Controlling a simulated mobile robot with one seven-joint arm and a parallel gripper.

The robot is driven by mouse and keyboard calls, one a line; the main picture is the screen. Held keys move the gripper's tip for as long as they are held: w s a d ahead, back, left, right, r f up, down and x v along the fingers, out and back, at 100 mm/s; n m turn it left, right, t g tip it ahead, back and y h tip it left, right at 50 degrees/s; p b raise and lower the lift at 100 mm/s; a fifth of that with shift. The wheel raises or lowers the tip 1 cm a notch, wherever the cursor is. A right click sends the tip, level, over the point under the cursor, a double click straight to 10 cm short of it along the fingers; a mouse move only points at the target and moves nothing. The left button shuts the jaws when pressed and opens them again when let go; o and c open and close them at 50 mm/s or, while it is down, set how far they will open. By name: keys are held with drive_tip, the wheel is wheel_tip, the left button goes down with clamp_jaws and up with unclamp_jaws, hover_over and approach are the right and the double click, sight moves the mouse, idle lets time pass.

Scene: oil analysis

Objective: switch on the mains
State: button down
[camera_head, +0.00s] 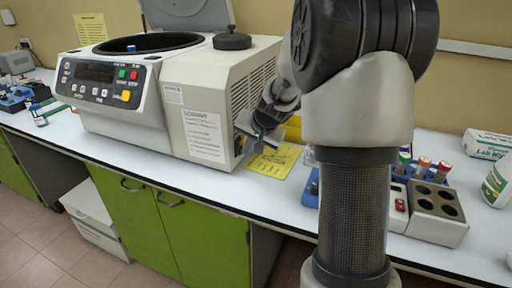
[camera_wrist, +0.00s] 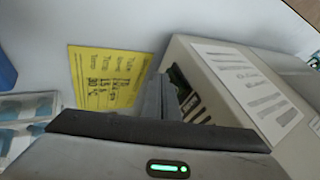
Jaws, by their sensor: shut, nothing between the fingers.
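The white centrifuge (camera_head: 205,85) stands on the bench with its lid raised and a dark control panel (camera_head: 100,75) on its front. My gripper (camera_head: 248,139) is at the lower right side of the centrifuge, with its fingers shut and empty. In the wrist view the gripper (camera_wrist: 162,98) points at the machine's side wall (camera_wrist: 225,95). A small dark, greenish recessed part (camera_wrist: 178,80) shows there, partly hidden behind the fingers. The mains switch itself cannot be clearly made out, and whether the fingertips touch the wall cannot be told.
A yellow note (camera_head: 272,160) lies on the bench beside the machine; it also shows in the wrist view (camera_wrist: 105,75). A heating block (camera_head: 437,212) with a red switch and a rack of capped tubes (camera_head: 425,172) stand at the right.

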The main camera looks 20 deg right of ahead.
drive_tip(key=shift+w, duration=0.1)
drive_tip(key=shift+w+a+f+b, duration=0.2)
drive_tip(key=shift+a+f+b, duration=0.1)
drive_tip(key=shift+f+b, duration=0.35)
drive_tip(key=shift+r, duration=0.25)
